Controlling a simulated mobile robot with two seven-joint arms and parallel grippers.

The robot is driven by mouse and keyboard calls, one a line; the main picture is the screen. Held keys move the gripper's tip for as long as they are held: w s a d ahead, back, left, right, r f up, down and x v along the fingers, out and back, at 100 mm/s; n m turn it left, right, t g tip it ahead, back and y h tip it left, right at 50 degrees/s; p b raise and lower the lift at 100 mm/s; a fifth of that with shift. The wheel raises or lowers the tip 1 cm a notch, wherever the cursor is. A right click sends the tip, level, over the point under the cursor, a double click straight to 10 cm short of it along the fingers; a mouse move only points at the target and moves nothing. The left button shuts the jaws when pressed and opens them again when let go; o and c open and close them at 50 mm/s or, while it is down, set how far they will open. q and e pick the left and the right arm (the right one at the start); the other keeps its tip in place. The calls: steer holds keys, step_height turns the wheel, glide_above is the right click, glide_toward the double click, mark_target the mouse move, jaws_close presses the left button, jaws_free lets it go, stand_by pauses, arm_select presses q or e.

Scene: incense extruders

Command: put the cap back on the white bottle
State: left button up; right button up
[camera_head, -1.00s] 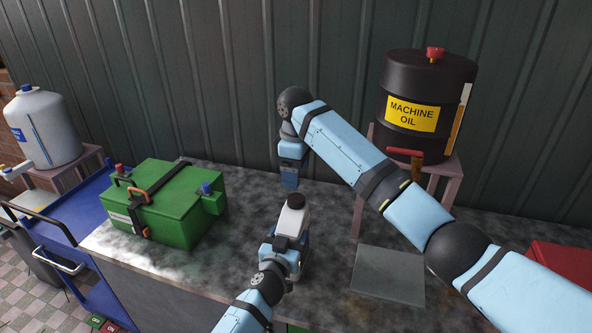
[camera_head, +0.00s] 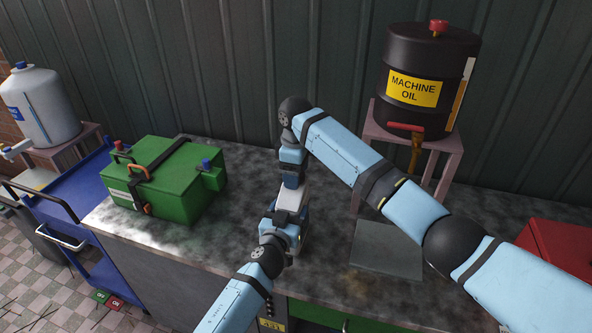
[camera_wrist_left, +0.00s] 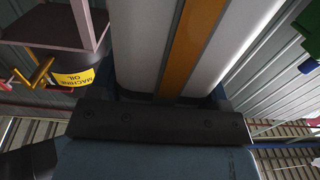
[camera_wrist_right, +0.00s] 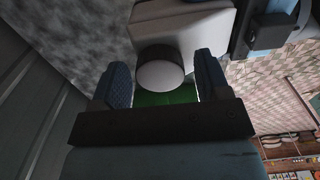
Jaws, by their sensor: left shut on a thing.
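The white bottle (camera_head: 291,203) is upright above the bench, gripped by my left gripper (camera_head: 285,226). In the left wrist view the bottle (camera_wrist_left: 145,45) fills the space between the fingers, with an orange stripe down it. In the right wrist view a round dark cap (camera_wrist_right: 160,75) with a pale top is at the bottle's top. The open fingers of my right gripper (camera_wrist_right: 165,85) are on either side of it, with narrow gaps. Whether it is fully seated is unclear.
A green box (camera_head: 165,185) stands on the bench to the left. A black machine oil drum (camera_head: 424,70) sits on a pink stand (camera_head: 445,160) at the back right. A grey plate (camera_head: 385,250) lies on the bench right of the bottle. A red box (camera_head: 560,250) is far right.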

steer(key=c, duration=0.8)
steer(key=m, duration=0.5)
steer(key=o, duration=1)
steer(key=shift+r, duration=2.3)
